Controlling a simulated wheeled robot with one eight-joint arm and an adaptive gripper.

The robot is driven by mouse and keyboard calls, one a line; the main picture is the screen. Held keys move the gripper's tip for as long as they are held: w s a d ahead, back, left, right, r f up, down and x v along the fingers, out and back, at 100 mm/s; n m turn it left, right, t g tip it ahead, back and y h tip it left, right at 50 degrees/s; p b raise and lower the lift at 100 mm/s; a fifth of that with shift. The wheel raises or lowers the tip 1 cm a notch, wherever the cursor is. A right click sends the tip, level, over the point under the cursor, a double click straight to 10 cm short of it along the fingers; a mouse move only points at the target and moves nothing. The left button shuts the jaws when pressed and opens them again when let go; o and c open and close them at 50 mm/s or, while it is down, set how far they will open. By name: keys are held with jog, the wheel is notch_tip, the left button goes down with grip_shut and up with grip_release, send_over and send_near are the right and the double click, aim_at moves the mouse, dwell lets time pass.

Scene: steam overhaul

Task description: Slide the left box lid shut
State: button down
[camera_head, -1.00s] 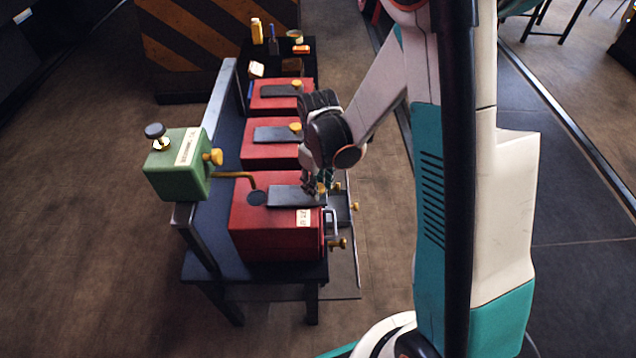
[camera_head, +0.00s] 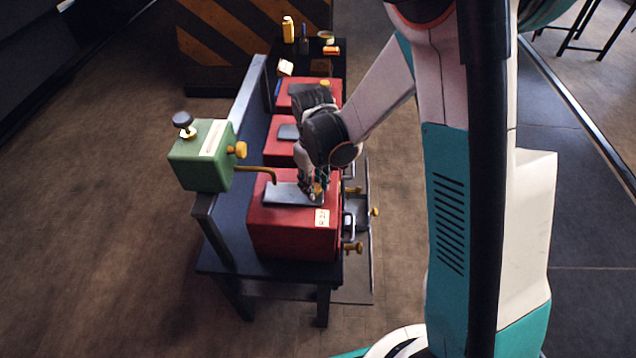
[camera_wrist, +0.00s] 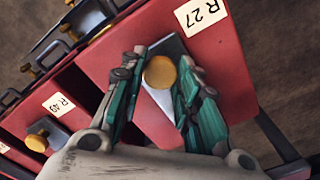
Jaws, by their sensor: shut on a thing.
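The nearest red box (camera_head: 290,235) stands on the dark bench, with a label reading R 27 (camera_wrist: 201,12) in the wrist view. Its flat grey lid (camera_head: 288,194) lies on top, under the green lubricator's bent spout; no round opening shows beside it. My gripper (camera_head: 316,190) is low over the lid's right end. In the wrist view its teal-padded fingers (camera_wrist: 155,95) stand on both sides of the lid's gold knob (camera_wrist: 160,72) and are shut on it. The fingers hide part of the lid.
The green lubricator (camera_head: 203,160) stands at the bench's left edge, its spout (camera_head: 258,169) reaching over the near box. Two more red boxes sit behind, one at the middle (camera_head: 278,153). Gold-knobbed valve parts (camera_head: 352,247) jut out on the right. Small bottles stand at the far end.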

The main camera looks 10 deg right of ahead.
jog(key=c, duration=1.2)
grip_release()
jog(key=shift+w+a, duration=0.1)
jog(key=shift+a, duration=0.2)
notch_tip(320, 180, up, 12)
jog(key=shift+d, duration=0.1)
jog(key=s+d+r+m+t, duration=0.1)
jog(key=s+d+r+t, duration=0.1)
jog(key=s, duration=0.3)
jog(key=s+d+r+m+t, duration=0.2)
jog(key=s+r, duration=0.2)
jog(key=s, duration=0.2)
jog(key=s+d+r+m+t, duration=0.2)
jog(key=s+d+r+t, duration=0.1)
jog(key=s, duration=0.3)
jog(key=shift+s+d+r+b, duration=0.1)
jog(key=shift+s+r+b, duration=0.15)
jog(key=shift+r+b, duration=0.15)
